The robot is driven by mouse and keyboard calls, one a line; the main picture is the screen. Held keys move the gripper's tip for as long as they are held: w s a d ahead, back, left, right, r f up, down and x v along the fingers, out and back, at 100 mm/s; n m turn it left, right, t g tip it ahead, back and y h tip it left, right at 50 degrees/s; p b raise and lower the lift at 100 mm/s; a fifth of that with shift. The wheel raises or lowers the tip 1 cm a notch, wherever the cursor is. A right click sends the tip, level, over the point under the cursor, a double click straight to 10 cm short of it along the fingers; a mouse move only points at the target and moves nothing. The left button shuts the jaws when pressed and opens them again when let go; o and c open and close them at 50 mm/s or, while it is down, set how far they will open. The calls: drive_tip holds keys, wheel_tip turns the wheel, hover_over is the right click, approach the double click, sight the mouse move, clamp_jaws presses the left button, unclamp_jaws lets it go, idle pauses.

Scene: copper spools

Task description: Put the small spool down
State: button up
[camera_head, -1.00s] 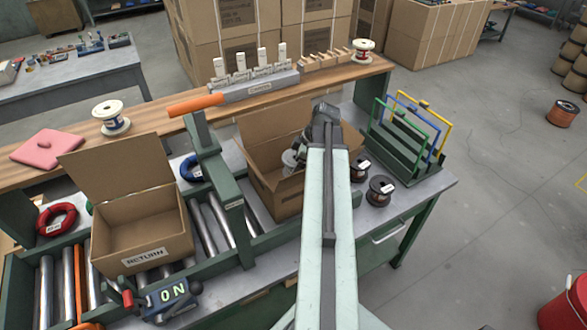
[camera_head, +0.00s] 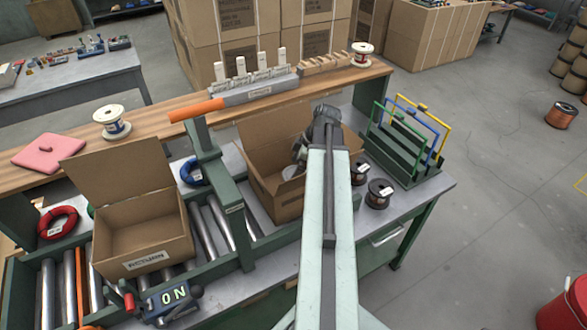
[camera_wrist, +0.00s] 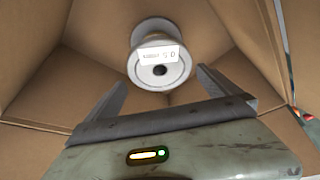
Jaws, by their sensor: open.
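The small spool (camera_wrist: 159,62) shows in the wrist view inside a cardboard box (camera_wrist: 45,75). It has a pale round flange with a white label and a dark centre hole. My gripper (camera_wrist: 160,90) is open, its two fingers spread to the left and right below the spool in the picture, and it holds nothing. The spool appears apart from the fingers. In the head view my gripper (camera_head: 303,150) is over the open box (camera_head: 272,200), and my arm covers part of the box. Only a pale bit of the spool (camera_head: 290,172) shows there.
A box marked RETURN (camera_head: 145,235) stands on the rollers at left, with a green post (camera_head: 225,190) between the boxes. Dark spools (camera_head: 379,193) stand right of my arm. A wire rack (camera_head: 410,140) is at the right end of the bench.

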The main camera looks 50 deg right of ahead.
drive_tip(key=p+v, duration=0.9)
drive_tip(key=v, duration=0.2)
